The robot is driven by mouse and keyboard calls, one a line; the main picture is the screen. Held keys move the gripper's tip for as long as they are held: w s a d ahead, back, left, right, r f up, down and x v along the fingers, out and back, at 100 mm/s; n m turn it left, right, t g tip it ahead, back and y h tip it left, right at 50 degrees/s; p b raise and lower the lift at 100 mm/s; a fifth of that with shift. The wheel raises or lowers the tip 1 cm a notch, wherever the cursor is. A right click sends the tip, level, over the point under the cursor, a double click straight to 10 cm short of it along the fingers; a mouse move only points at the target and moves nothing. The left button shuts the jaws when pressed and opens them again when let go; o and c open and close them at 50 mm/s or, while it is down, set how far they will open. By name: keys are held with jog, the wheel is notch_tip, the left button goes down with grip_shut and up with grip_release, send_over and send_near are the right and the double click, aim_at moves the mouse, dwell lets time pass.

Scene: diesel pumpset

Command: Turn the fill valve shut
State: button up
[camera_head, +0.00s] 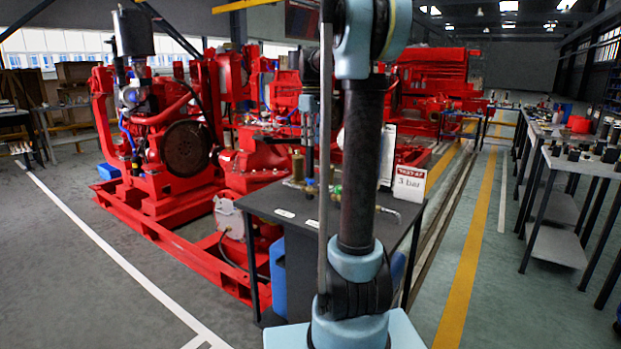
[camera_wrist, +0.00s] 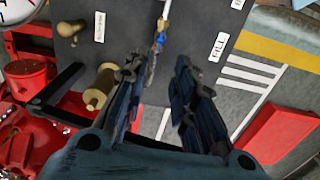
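The fill valve is a small brass fitting with a blue handle (camera_wrist: 160,40) on a dark panel, left of a white label reading FILL (camera_wrist: 218,47). It lies just beyond the gap between my fingertips in the wrist view. My gripper (camera_wrist: 158,68) is open, its two dark fingers apart with nothing held between them. I cannot tell the exact distance from fingers to handle. In the head view, brass fittings and a small blue part (camera_head: 310,187) show on the dark bench (camera_head: 264,203), partly hidden by my arm.
Brass cylinders (camera_wrist: 100,90) stand left of my gripper, near a gauge (camera_wrist: 18,10) and a red pot (camera_wrist: 30,78). A sign reading 3 bar (camera_head: 409,183) stands on the bench. The red pumpset (camera_head: 185,150) is behind left. Floor is clear along the yellow line (camera_head: 468,255).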

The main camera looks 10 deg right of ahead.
aim_at(310, 182)
notch_tip(310, 182, down, 15)
jog(key=shift+r, duration=0.1)
dwell(0.4)
jog(key=shift+c, duration=0.4)
grip_shut()
